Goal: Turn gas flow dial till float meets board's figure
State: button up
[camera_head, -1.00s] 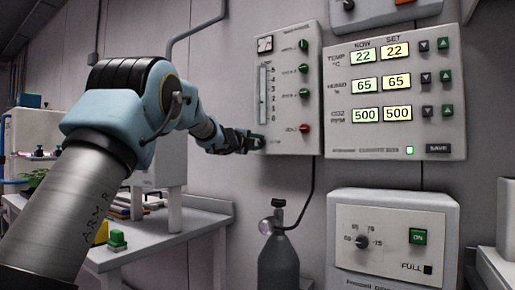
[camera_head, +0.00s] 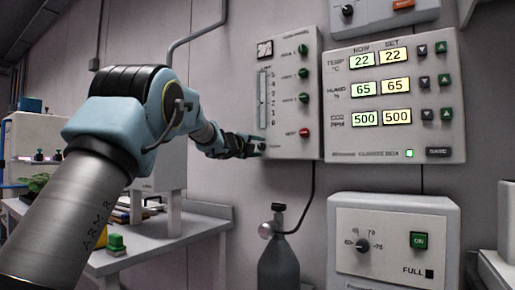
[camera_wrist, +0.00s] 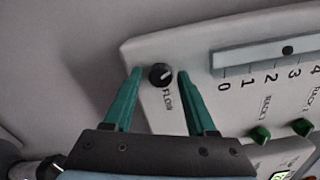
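The gas flow dial (camera_wrist: 160,76) is a small black knob with a white pointer line, at the end of the grey rack panel in the wrist view. My gripper (camera_wrist: 159,71) has its two teal fingers spread on either side of the dial, with a visible gap on each side. The dark float (camera_wrist: 288,50) sits in the scale tube close to the 3 mark. In the head view my gripper (camera_head: 262,146) is at the lower left corner of the flow panel (camera_head: 291,145) and hides the dial. No board with a target figure can be made out.
A climate box (camera_head: 393,150) with lit digits is right of the panel. Below are a gas cylinder (camera_head: 278,265) and a white unit with a knob (camera_head: 393,230). A table (camera_head: 160,237) stands at left.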

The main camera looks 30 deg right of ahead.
jog(key=shift+o, duration=0.5)
jog(key=b+v, duration=0.2)
jog(key=v, duration=0.9)
